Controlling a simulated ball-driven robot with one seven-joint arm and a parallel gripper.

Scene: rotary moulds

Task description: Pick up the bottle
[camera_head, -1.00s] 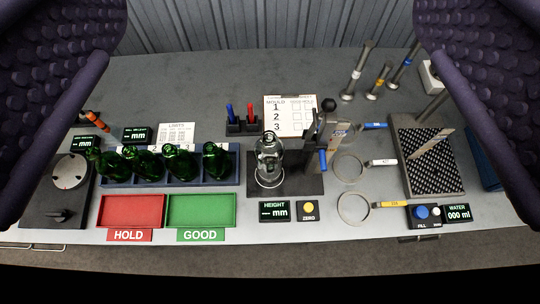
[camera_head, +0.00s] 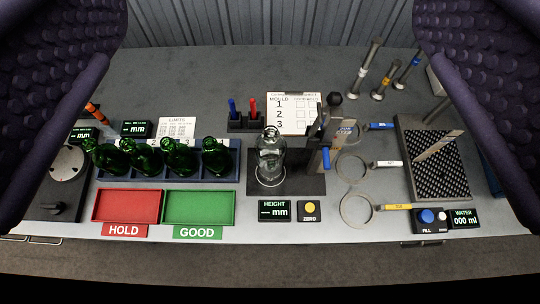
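A clear glass bottle (camera_head: 270,158) stands upright on the black height gauge base (camera_head: 305,184), left of the gauge's post. Several green bottles (camera_head: 181,156) stand in a dark blue rack (camera_head: 228,173) to the left; which bottle the task means is not shown. My gripper (camera_head: 270,110) shows as two dark purple, bumpy fingers at the left and right picture edges. They are wide apart, with nothing between them close by. The bottles are all well beyond the fingers.
A red HOLD tray (camera_head: 127,206) and a green GOOD tray (camera_head: 199,207) lie in front of the rack. Ring gauges (camera_head: 356,210) lie right of the height gauge. A perforated black plate (camera_head: 435,172) is at the right. A pen holder (camera_head: 243,126) stands behind.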

